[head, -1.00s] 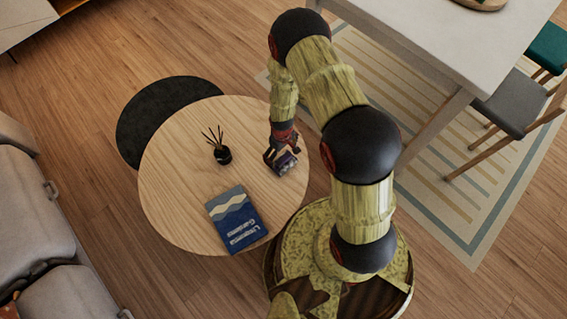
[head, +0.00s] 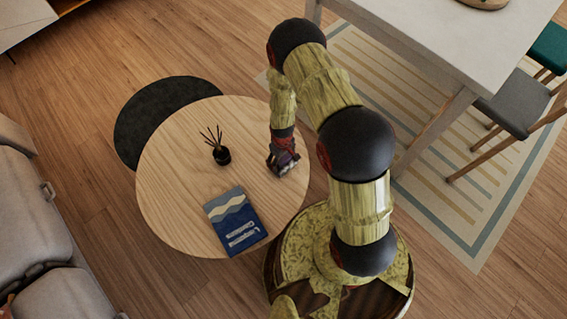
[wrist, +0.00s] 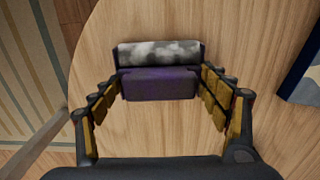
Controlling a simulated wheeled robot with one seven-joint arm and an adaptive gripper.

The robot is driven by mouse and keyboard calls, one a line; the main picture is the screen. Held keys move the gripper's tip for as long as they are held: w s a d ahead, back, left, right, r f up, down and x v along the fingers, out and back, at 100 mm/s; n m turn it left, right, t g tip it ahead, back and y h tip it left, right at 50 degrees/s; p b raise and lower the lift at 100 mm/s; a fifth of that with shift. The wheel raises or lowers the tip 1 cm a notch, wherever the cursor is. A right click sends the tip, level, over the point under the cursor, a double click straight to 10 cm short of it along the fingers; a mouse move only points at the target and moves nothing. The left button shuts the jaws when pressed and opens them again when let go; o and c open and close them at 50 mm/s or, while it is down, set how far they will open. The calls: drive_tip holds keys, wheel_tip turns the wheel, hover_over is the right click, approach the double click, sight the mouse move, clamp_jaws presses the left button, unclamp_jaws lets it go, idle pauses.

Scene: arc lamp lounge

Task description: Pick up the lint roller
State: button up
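The lint roller (wrist: 160,54), as I take it, has a mottled grey-white roll and a purple-black body. It lies on the round wooden table (head: 175,190), near the edge on the right in the head view. My gripper (wrist: 161,76) is open above it, with one finger at each end of the roller in the wrist view. I cannot tell whether the fingertips touch it. In the head view my gripper (head: 283,163) hides most of the roller.
A black reed diffuser (head: 222,156) and a blue book (head: 234,222) stand clear of my gripper on the same table. A dark round surface (head: 150,105) shows beyond the table. A white table (head: 440,35), a grey chair (head: 515,105) and a grey sofa (head: 35,215) surround it.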

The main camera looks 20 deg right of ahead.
drive_tip(key=c, duration=0.6)
drive_tip(key=shift+c, duration=0.2)
drive_tip(key=shift+r, duration=0.1)
drive_tip(key=shift+r+p, duration=0.45)
drive_tip(key=shift+r, duration=0.2)
drive_tip(key=s+a+r+p, duration=0.3)
drive_tip(key=s+r+p, duration=0.3)
drive_tip(key=s+r, duration=0.5)
drive_tip(key=shift+s+a+r, duration=0.25)
drive_tip(key=shift+s+a, duration=0.05)
drive_tip(key=shift+s, duration=1)
